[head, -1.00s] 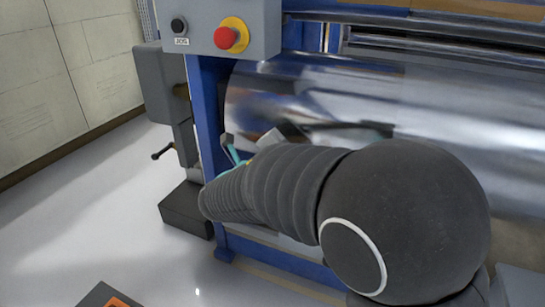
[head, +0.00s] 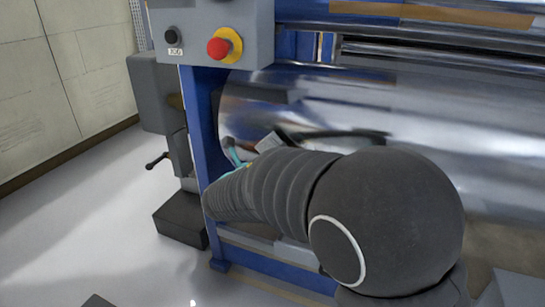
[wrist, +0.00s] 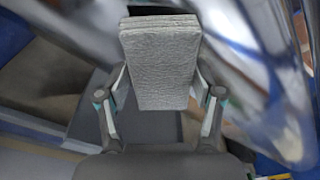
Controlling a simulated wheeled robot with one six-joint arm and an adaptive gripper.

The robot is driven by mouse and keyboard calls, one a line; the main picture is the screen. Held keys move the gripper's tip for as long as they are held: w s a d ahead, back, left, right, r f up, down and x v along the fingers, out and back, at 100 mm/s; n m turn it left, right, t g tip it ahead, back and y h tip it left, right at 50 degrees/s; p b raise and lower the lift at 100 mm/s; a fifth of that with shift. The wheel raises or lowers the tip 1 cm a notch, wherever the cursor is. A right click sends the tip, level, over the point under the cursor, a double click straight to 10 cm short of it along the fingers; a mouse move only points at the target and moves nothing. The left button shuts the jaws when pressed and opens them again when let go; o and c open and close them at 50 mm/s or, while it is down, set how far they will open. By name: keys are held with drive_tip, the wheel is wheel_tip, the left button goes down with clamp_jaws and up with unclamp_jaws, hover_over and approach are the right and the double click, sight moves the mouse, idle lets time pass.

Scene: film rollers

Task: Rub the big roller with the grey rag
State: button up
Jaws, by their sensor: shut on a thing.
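The big roller (head: 330,105) is a shiny metal cylinder lying across the blue machine frame. It also fills the right side of the wrist view (wrist: 255,70). My gripper (wrist: 160,88) is shut on the folded grey rag (wrist: 160,60), which sticks out beyond the fingers. In the head view, a corner of the rag (head: 268,142) shows in front of the roller's left part, and my arm hides most of the gripper. The rag is very close to the roller surface; I cannot tell whether they touch.
A grey control box with a red stop button (head: 218,48) hangs above the roller's left end. A blue upright (head: 203,120) stands at that end, with a black block (head: 181,221) on the floor beside it. The pale floor at the left is open.

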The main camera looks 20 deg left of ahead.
drive_tip(key=shift+w+d, duration=0.1)
drive_tip(key=shift+w, duration=1.05)
idle(0.4)
drive_tip(key=shift+s+d+b, duration=0.15)
drive_tip(key=shift+d, duration=0.75)
drive_tip(key=shift+s+d+b, duration=0.1)
drive_tip(key=shift+d+b, duration=0.05)
drive_tip(key=shift+d, duration=0.7)
drive_tip(key=d+b, duration=0.1)
drive_tip(key=d, duration=0.9)
drive_tip(key=shift+s+d+b, duration=0.15)
drive_tip(key=shift+s+b, duration=0.1)
drive_tip(key=shift+b, duration=0.15)
drive_tip(key=shift+r, duration=0.1)
drive_tip(key=shift+w+a+p, duration=0.2)
drive_tip(key=shift+a+p, duration=0.4)
drive_tip(key=shift+a, duration=2)
drive_tip(key=shift+w+a+p, duration=0.15)
drive_tip(key=shift+a+p, duration=0.45)
drive_tip(key=shift+a, duration=2)
drive_tip(key=shift+w+a, duration=0.15)
drive_tip(key=shift+a, duration=0.75)
drive_tip(key=shift+w+a, duration=0.1)
drive_tip(key=shift+a, duration=0.75)
